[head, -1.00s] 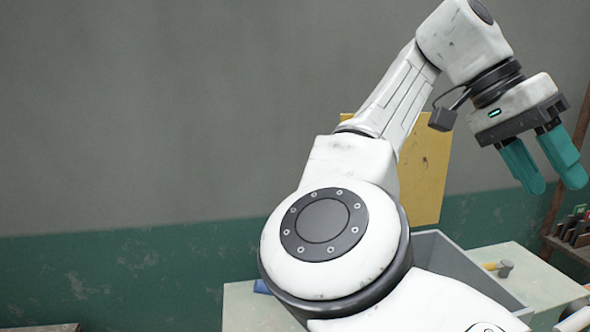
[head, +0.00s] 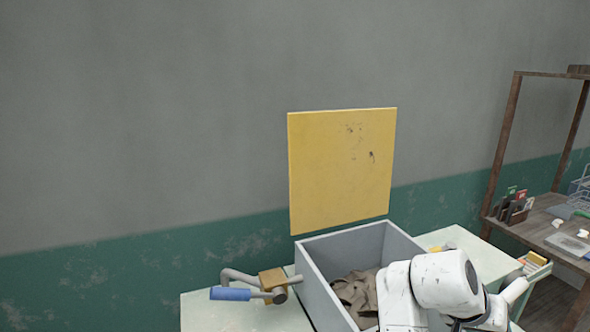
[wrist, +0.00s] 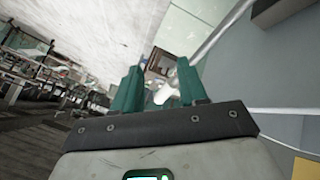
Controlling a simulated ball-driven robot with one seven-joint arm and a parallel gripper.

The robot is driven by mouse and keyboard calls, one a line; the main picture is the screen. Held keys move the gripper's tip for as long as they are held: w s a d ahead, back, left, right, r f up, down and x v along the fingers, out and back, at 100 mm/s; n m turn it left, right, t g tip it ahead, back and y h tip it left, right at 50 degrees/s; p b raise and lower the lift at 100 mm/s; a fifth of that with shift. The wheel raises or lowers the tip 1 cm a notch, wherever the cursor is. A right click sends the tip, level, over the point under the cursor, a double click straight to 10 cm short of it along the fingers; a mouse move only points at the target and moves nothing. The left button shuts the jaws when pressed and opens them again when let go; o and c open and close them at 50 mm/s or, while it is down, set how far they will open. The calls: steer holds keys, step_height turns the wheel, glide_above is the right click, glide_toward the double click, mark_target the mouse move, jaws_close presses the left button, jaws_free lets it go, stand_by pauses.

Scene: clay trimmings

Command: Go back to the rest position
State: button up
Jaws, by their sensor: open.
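My gripper (wrist: 158,82) shows in the wrist view with its two teal fingers apart and nothing held between them. A small white shape lies beyond the fingertips; I cannot tell what it is. In the head view my white arm is folded low at the lower right, in front of the grey bin (head: 318,275), and the gripper itself does not show there. The bin's yellow lid (head: 342,170) stands upright and open. Brown clay trimmings (head: 357,296) lie inside the bin, partly hidden by my arm.
The bin stands on a pale green table (head: 215,312). A wooden shelf unit (head: 510,140) with small items stands at the right.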

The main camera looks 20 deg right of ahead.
steer(key=s+a+f+n+t+y, duration=0.1)
steer(key=s+a+f+n+y, duration=0.3)
steer(key=s+a+f, duration=0.5)
steer(key=s+a+f+n+t+y, duration=0.1)
steer(key=s+a+f+n+y, duration=0.3)
steer(key=s+a+f, duration=0.5)
step_height(320, 180, down, 5)
steer(key=shift+s+a+f+n+b, duration=0.2)
steer(key=shift+a+n+b, duration=0.25)
steer(key=shift+n, duration=0.65)
